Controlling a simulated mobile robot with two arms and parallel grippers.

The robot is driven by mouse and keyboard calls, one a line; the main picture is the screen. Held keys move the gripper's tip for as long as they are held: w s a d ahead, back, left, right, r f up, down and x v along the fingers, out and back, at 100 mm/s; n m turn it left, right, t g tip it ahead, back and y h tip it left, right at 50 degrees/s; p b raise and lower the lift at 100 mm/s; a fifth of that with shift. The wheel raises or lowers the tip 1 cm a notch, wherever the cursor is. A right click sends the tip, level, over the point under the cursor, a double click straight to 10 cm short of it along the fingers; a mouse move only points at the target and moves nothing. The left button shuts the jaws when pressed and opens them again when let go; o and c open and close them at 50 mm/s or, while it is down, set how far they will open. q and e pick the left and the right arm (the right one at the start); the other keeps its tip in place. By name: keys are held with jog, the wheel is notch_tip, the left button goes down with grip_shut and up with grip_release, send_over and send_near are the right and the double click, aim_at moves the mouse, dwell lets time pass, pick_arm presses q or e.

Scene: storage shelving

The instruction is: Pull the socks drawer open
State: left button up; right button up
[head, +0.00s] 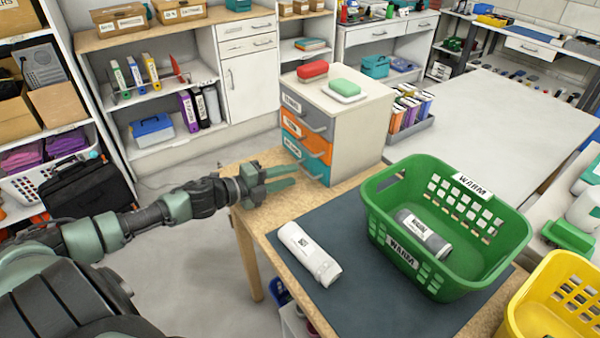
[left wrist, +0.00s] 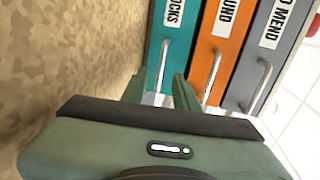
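The socks drawer (head: 304,160) is the teal bottom drawer of a small cabinet in the head view. It is closed, flush with the drawers above. In the left wrist view the teal front (left wrist: 181,35) shows a label reading "OCKS", and its metal bar handle (left wrist: 163,62) stands out from the front. My left gripper (head: 288,178) is just in front of the drawer, over the wooden table. I cannot see my right gripper.
Above are an orange drawer (head: 306,134) and a grey drawer (head: 303,107), both closed. A red item (head: 313,69) and a green one lie on the cabinet top. A white bottle (head: 309,254) lies on the dark mat, left of a green basket (head: 479,251).

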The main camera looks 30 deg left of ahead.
aim_at(303, 171)
pick_arm(q)
jog(key=shift+x, duration=2.15)
grip_shut()
